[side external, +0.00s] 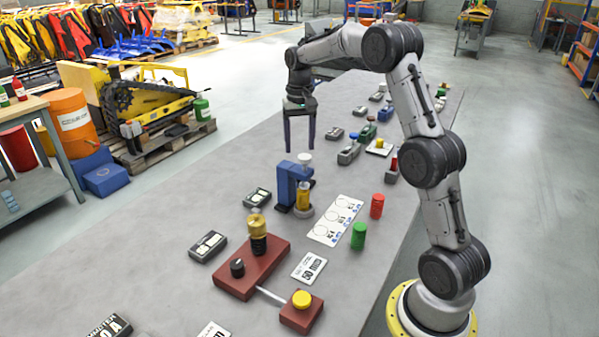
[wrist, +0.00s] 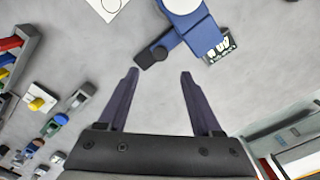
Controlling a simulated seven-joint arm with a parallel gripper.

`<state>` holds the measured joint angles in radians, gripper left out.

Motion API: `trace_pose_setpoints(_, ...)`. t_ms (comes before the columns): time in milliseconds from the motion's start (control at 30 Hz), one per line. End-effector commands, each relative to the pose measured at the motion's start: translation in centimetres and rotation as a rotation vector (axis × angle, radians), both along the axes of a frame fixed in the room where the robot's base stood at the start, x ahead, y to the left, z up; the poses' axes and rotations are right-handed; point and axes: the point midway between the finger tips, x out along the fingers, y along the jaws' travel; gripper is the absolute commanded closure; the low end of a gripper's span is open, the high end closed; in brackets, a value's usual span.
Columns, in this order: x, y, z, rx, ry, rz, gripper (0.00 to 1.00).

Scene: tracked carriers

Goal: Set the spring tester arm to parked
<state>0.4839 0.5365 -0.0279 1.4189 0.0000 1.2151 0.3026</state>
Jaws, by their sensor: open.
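A blue upright stand (side external: 284,190) with a white round cap and a yellow cylinder at its front stands mid-table in the side view; it looks like the spring tester. In the wrist view the blue stand (wrist: 185,32) is at the top, with a blue arm reaching down-left to a dark end (wrist: 152,57). A dark label block (side external: 257,197) lies beside it; its position text is not readable. My gripper (side external: 300,147) points down, open and empty, above and behind the stand. In the wrist view my gripper (wrist: 159,74) has nothing between its fingers.
A red base (side external: 252,268) with a brass knob and a yellow-button box (side external: 301,310) are at the front. Green (side external: 358,236) and red (side external: 377,206) cylinders stand right of a white circle card (side external: 335,220). Several small fixtures (wrist: 84,96) line the back.

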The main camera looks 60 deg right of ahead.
Motion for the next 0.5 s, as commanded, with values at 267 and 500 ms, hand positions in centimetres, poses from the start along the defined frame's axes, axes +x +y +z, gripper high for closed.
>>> trace_pose_setpoints(267,-0.1,0.1,-5.6,0.002,0.004,0.001,0.34)
trace_pose_setpoints(500,0.0,0.1,-8.7,0.001,0.001,0.001,0.34)
